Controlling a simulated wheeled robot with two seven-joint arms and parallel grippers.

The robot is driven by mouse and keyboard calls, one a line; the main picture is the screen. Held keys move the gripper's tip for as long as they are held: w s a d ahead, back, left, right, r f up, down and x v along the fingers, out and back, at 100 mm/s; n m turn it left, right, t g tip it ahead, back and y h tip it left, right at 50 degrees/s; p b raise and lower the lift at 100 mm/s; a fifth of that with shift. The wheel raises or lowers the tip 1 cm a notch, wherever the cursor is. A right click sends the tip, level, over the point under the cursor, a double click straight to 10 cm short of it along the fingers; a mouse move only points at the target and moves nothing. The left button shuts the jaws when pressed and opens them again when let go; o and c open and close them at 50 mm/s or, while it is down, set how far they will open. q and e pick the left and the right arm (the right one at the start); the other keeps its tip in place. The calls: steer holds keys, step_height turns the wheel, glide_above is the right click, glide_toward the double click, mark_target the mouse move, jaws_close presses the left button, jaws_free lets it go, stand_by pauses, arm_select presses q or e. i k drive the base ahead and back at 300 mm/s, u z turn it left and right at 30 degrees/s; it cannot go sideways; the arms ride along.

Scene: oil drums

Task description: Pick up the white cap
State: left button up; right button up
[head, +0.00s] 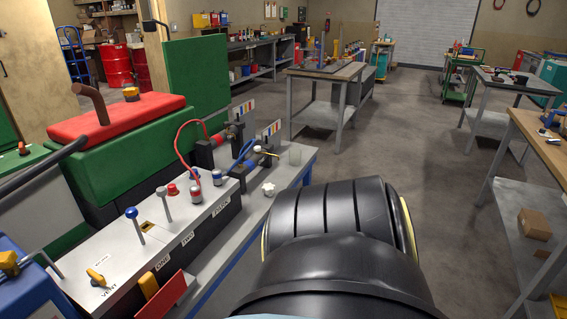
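A small white cap (268,189) with a lobed, knob-like shape lies on the grey bench top (248,218). It sits to the right of the control panel. Neither gripper shows in the head view. A large black arm part of mine fills the lower middle and hides the floor and part of the bench's right side.
A control panel (196,214) with levers and red, blue and white knobs stands left of the cap. A workbench (325,72) stands farther back. Red drums (116,65) stand at back left.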

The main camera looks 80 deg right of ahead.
mark_target(268, 189)
steer(key=z, duration=2.5)
